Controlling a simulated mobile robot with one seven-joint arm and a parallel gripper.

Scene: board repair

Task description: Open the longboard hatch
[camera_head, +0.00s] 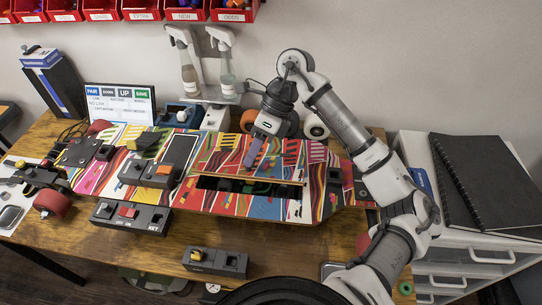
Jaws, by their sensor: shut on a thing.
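The longboard (95,180) lies across the table with a bright multicoloured pattern. Its hatch (285,162) is a patterned panel with a thin orange near edge. The panel looks raised at that edge, with a dark opening (208,183) showing in front of it. Green and dark parts show inside the opening. My gripper (252,160) reaches down from behind onto the hatch and is shut on it. The exact grip point is small and partly hidden by the fingers.
Switch boxes (130,215) and (215,262) stand on the table in front of the board. A screen (120,103) and spray bottles (187,75) stand behind it. Red bins (185,14) line the wall. A white drawer unit (470,235) bearing a black notebook (485,180) is at right.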

